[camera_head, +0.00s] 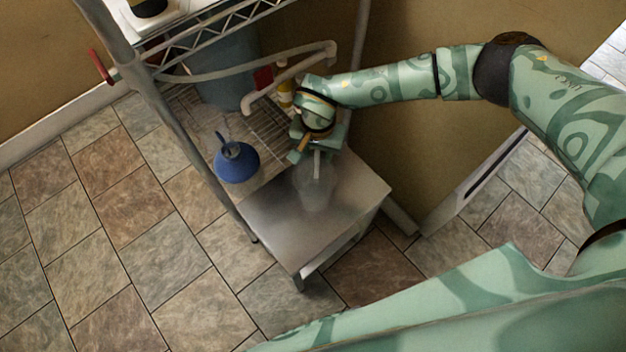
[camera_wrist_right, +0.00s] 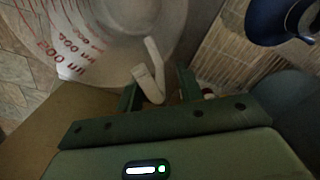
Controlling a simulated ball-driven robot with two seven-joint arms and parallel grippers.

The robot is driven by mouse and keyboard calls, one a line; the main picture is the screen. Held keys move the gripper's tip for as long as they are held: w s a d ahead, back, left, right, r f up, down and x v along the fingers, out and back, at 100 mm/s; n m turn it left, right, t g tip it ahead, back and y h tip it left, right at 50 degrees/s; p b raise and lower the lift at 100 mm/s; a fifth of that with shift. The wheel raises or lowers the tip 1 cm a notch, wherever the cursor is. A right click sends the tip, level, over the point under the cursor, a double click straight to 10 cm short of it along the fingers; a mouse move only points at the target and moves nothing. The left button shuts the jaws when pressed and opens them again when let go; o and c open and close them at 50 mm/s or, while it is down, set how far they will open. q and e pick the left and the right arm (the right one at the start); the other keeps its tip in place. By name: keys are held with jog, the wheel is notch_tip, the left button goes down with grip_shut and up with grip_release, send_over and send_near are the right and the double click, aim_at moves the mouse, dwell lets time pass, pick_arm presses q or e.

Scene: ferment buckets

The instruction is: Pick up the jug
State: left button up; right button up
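The jug (camera_head: 314,190) is a translucent vessel standing on a small grey metal table in the head view. In the right wrist view the jug (camera_wrist_right: 125,30) fills the upper left, with red volume marks on its side. Its pale handle (camera_wrist_right: 150,68) points toward my right gripper (camera_wrist_right: 160,92). The fingers are apart, one on each side of the handle's lower part, with a visible gap on the right. In the head view my right gripper (camera_head: 312,150) is at the jug's far side. My left gripper is out of view.
A blue round-bodied vessel (camera_head: 236,162) stands on the wire shelf (camera_head: 205,125) left of the jug. A large grey-blue bucket (camera_head: 225,75) and a white pipe (camera_head: 290,72) are behind. The metal table (camera_head: 275,232) is clear in front of the jug. Rack posts (camera_head: 180,125) stand at left.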

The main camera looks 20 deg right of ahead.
jog(key=shift+r, duration=0.1)
grip_shut()
